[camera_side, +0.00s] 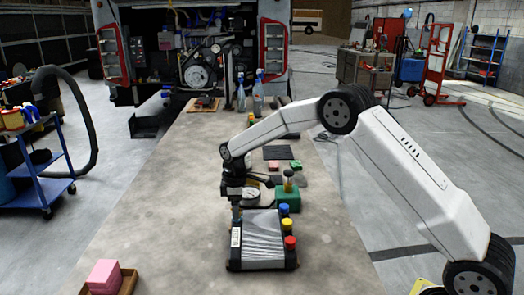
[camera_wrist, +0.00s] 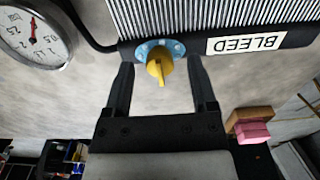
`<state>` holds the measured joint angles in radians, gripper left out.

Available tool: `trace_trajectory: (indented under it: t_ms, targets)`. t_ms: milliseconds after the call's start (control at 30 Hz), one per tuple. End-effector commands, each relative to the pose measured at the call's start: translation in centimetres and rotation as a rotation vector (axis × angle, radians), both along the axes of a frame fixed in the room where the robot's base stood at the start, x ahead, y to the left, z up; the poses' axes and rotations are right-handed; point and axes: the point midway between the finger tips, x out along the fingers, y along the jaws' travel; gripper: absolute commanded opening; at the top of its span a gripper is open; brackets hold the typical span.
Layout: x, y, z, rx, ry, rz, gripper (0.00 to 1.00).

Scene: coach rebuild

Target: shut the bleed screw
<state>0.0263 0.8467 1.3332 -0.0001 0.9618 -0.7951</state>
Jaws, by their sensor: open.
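The bleed screw (camera_wrist: 158,66) is a yellow knob with a flat tab on a light-blue round base. It sits on the dark end rail of the finned radiator (camera_side: 263,242), beside a white label reading BLEED (camera_wrist: 247,44), upside down in the wrist view. The tab points down in that view, toward my gripper's palm. My gripper (camera_wrist: 160,76) is open, one finger on each side of the knob, with gaps visible on both sides. In the side view my gripper (camera_side: 237,213) is at the radiator's left end, where the screw is hidden.
A dial gauge (camera_wrist: 35,34) with a red needle lies close by, joined by a dark hose. Blue, yellow and red caps (camera_side: 288,226) line the radiator's right end. A green box (camera_side: 288,199) stands behind. Pink blocks (camera_side: 104,273) sit in a wooden tray at front left.

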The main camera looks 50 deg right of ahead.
Motion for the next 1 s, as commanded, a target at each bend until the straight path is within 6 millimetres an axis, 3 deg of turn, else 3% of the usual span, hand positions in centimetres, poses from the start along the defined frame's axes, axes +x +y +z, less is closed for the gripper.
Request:
trace_trajectory:
  t_ms: [333,367,567,600,1000]
  targets:
    - [-0.01,0.00,-0.36,0.000,0.000,0.000,0.73]
    - [-0.01,0.00,-0.36,0.000,0.000,0.000,0.67]
    - [0.00,0.00,-0.34,0.000,0.000,0.000,0.04]
    - [-0.01,0.01,-0.33,0.000,0.000,0.000,0.00]
    - [0.00,0.01,-0.30,0.000,0.000,-0.040,0.00]
